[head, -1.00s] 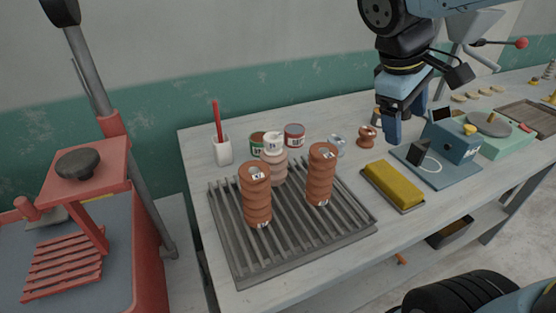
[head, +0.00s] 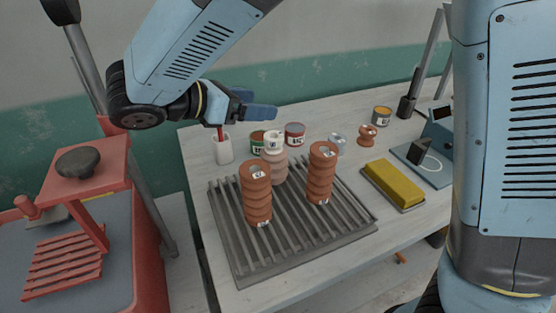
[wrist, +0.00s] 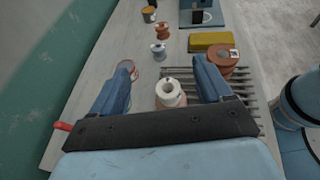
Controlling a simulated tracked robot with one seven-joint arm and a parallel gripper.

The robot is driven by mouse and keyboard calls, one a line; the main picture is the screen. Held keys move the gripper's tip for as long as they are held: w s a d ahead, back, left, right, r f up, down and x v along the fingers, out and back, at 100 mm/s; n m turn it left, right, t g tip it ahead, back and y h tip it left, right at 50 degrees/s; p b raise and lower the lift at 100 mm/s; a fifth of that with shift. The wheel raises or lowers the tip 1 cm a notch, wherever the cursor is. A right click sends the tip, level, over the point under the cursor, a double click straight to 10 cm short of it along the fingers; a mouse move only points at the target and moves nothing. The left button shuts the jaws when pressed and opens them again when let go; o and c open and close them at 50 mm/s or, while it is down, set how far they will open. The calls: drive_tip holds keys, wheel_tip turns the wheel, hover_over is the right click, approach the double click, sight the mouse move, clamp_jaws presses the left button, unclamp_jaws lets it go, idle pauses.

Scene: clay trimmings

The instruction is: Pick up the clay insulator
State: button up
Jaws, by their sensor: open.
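Three ribbed insulator columns stand upright on the grey slatted rack (head: 235,255). Two are terracotta: one at the left (head: 257,195) and one at the right (head: 321,175), each with a small label on top. The third, a paler pinkish column (head: 272,167) with a white ring-shaped top, stands behind them. My gripper (head: 264,110) is open and empty, above the back of the table near the pale column. In the wrist view, the pale column's white top (wrist: 170,93) shows between my spread fingers (wrist: 163,62), and a terracotta column (wrist: 224,56) lies beyond the right finger.
A white cup (head: 222,150) with a red handle, a green-labelled can (head: 257,142), a red can (head: 295,134) and small white and terracotta spools (head: 367,135) line the back. A yellow block (head: 393,184) is at the right. A red press (head: 95,190) stands left.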

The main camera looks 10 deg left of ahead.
approach(280, 136)
drive_tip(key=w+f, duration=0.1)
drive_tip(key=w+d, duration=0.1)
drive_tip(key=w, duration=0.1)
drive_tip(key=shift+w+d+f, duration=0.1)
drive_tip(key=shift+d+f, duration=0.05)
drive_tip(key=shift+f, duration=0.25)
drive_tip(key=shift+w+d+f, duration=0.15)
drive_tip(key=shift+f, duration=0.15)
drive_tip(key=shift+x, duration=3.6)
drive_tip(key=shift+c, duration=0.3)
clamp_jaws()
drive_tip(key=shift+r, duration=0.1)
